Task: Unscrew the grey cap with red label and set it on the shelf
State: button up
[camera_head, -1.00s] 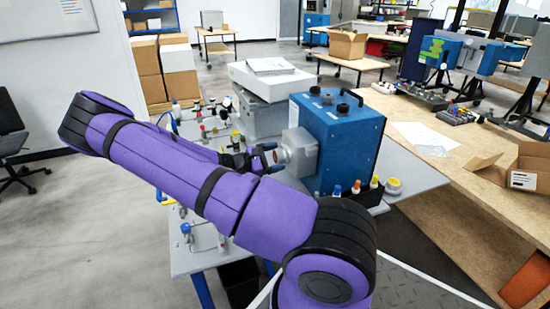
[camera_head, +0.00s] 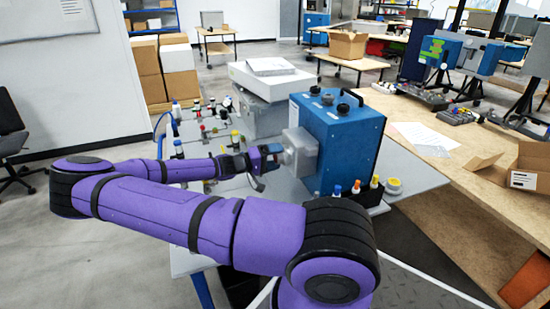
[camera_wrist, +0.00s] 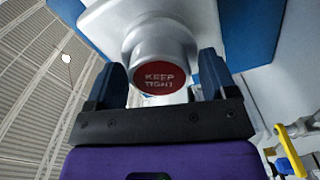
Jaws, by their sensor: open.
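The grey cap with a red "KEEP TIGHT" label (camera_wrist: 160,76) fills the middle of the wrist view. It sits on the grey block on the side of the blue analyser (camera_head: 345,140). In the head view the cap (camera_head: 284,157) is small and partly hidden by my gripper. My gripper (camera_wrist: 162,82) is open, with one blue-grey finger to the left and one to the right of the cap. The gripper also shows in the head view (camera_head: 268,156), level with the cap. I cannot tell whether the fingers touch it.
A grey table (camera_head: 425,178) carries the analyser and several small capped parts. A wooden workbench (camera_head: 470,165) stands to the right.

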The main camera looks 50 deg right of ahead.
jog(key=m, duration=0.3)
jog(key=shift+m, duration=0.4)
jog(key=m, duration=0.5)
jog(key=c, duration=1)
jog(key=n, duration=1.7)
jog(key=shift+n, duration=0.4)
jog(key=n, duration=0.6)
jog(key=o, duration=0.3)
jog(key=shift+c, duration=1.2)
jog(key=shift+w+a, duration=0.1)
jog(key=shift+v, duration=1)
jog(key=v, duration=0.7)
